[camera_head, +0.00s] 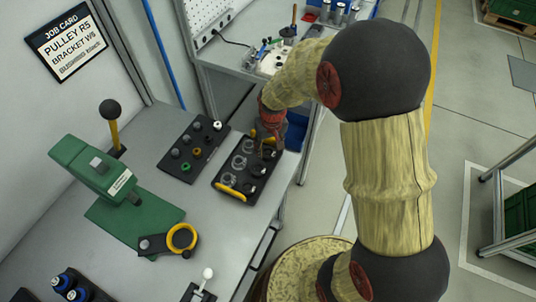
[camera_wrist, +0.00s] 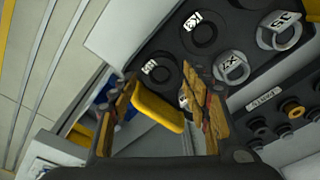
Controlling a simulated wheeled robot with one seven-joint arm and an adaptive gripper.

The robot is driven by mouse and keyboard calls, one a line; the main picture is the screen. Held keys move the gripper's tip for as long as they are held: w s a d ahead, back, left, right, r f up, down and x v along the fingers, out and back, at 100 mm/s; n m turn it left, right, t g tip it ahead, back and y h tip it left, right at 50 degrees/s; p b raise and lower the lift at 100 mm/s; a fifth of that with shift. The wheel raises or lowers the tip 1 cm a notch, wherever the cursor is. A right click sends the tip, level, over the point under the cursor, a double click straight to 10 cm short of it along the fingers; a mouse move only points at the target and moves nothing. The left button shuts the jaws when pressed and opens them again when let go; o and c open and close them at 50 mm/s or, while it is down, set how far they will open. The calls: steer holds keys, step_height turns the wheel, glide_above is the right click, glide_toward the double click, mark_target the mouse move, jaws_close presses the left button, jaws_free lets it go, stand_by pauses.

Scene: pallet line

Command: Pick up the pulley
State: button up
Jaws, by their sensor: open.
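My gripper (camera_wrist: 165,105) is open and empty, with its two fingers on either side of a yellow handle (camera_wrist: 158,107) in the wrist view. In the head view my gripper (camera_head: 268,148) is over the far right side of a dark tray (camera_head: 229,181). The tray holds several round parts: black rings (camera_wrist: 160,68) and pale grey rings (camera_wrist: 232,68), with white tags. A tag lies partly hidden behind the right finger.
A second dark tray (camera_head: 172,166) with small knobs and bushings lies to the left. A green press (camera_head: 95,168) and a yellow-ringed tool (camera_head: 181,238) stand on the grey bench. A job card (camera_head: 67,42) on the wall reads pulley R5, bracket W6. A blue bin (camera_head: 294,135) is at the right.

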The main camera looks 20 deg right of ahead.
mark_target(268, 152)
steer(key=f, duration=0.3)
steer(key=shift+w+a+f+b, duration=0.1)
steer(key=shift+w+f+b, duration=0.1)
steer(key=shift+w+b, duration=0.2)
steer(key=shift+s, duration=0.1)
steer(key=c, duration=0.3)
steer(key=c, duration=0.7)
steer(key=shift+r, duration=0.1)
